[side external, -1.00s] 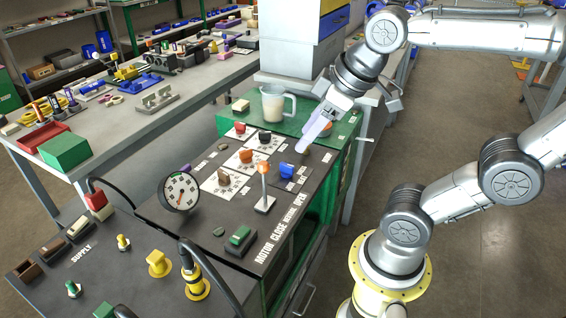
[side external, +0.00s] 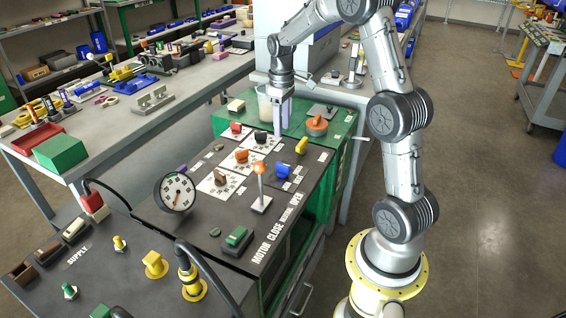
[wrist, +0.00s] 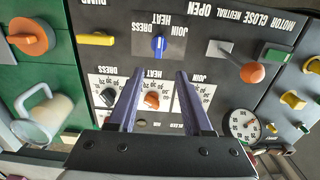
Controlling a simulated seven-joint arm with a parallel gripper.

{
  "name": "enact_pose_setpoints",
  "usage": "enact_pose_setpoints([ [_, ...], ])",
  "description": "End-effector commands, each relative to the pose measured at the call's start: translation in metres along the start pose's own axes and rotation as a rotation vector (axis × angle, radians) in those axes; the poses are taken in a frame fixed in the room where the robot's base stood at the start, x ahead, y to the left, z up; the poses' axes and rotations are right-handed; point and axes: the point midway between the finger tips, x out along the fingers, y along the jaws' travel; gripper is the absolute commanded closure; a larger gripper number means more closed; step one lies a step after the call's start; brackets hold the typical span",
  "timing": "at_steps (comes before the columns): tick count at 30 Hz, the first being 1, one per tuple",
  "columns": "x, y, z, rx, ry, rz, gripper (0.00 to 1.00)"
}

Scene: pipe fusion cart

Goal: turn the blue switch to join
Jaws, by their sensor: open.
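The blue switch (side external: 283,171) is a small knob on the dark panel, right of the orange-tipped lever in the side view. In the wrist view the blue switch (wrist: 158,46) stands upper middle, with upside-down DRESS, HEAT and JOIN labels around it. Its exact pointer setting is too small to be sure of. My gripper (side external: 278,134) points down above the back part of the panel, behind the blue switch and apart from it. In the wrist view my gripper (wrist: 158,76) is open and empty, its fingers framing an orange dial (wrist: 152,99).
Near the blue switch are a yellow knob (side external: 301,146), an orange-tipped lever (side external: 260,169) and several dials on white plates. A clear jug (side external: 265,106) stands behind my gripper, and an orange round knob (side external: 316,125) sits on the green top. A round gauge (side external: 176,192) rises at the left.

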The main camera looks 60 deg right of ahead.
Motion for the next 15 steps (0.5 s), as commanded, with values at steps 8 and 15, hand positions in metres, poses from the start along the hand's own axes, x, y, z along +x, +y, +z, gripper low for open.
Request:
enact_pose_setpoints([
  [8,0.029,0.003,0.003,0.010,-0.004,-0.002,0.50],
  [15,0.077,0.002,0.003,0.009,-0.005,-0.003,0.50],
])
